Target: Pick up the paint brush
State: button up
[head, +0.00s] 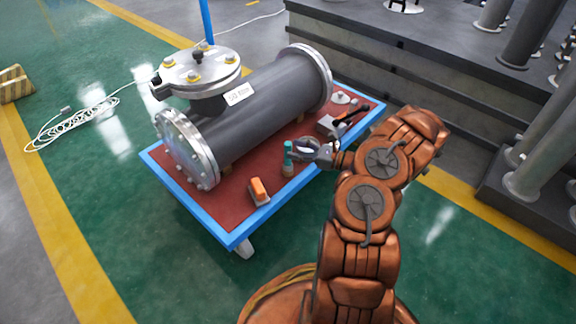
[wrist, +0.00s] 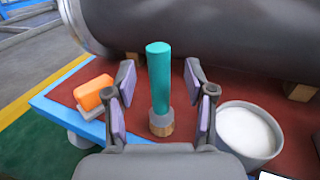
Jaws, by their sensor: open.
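The paint brush (head: 288,160) stands upright on the red top of the cart, with a teal handle up, a grey band and a tan bottom end. It also shows in the wrist view (wrist: 159,78), in the middle. My gripper (head: 297,150) is open beside it. In the wrist view, my gripper's two fingers (wrist: 160,97) stand left and right of the brush, with a gap on each side. The brush appears to be between or just beyond the fingertips; I cannot tell the exact depth. Nothing is held.
An orange-topped block (wrist: 93,93) lies left of the brush. A grey pot with white contents (wrist: 248,132) stands close on the right. The large flanged shell (head: 255,110) lies behind. A grey box with a dark tool (head: 335,122) is farther right on the blue-edged cart (head: 205,225).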

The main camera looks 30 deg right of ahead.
aim_at(288, 147)
jog(key=shift+b+x, duration=0.6)
jog(key=shift+x, duration=1.1)
jog(key=shift+r, duration=0.1)
jog(key=shift+c, duration=0.2)
grip_shut()
